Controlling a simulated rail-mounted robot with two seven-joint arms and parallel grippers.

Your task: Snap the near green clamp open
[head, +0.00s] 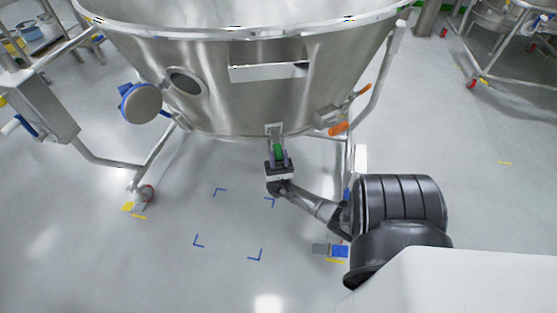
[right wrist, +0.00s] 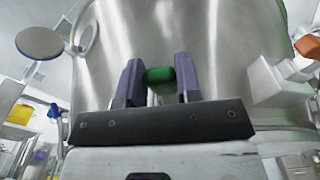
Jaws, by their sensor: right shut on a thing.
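The near green clamp (head: 278,152) sits at the lower front rim of the large steel bowl (head: 215,95). In the right wrist view the green piece (right wrist: 159,76) lies between the two purple-grey fingers. My right gripper (head: 279,158) reaches up to it from below and is shut on it; in the right wrist view the gripper (right wrist: 158,84) has a finger at each side of the green piece. The fingers and gripper body hide the clamp's lower part. My left gripper is not in view.
An orange-handled fitting (head: 337,128) sits on the bowl's right side, and a round blue-edged port (head: 141,103) stands out on the left. Steel frame legs (head: 152,160) flank the bowl. The floor (head: 100,260) at the front left is clear apart from tape marks.

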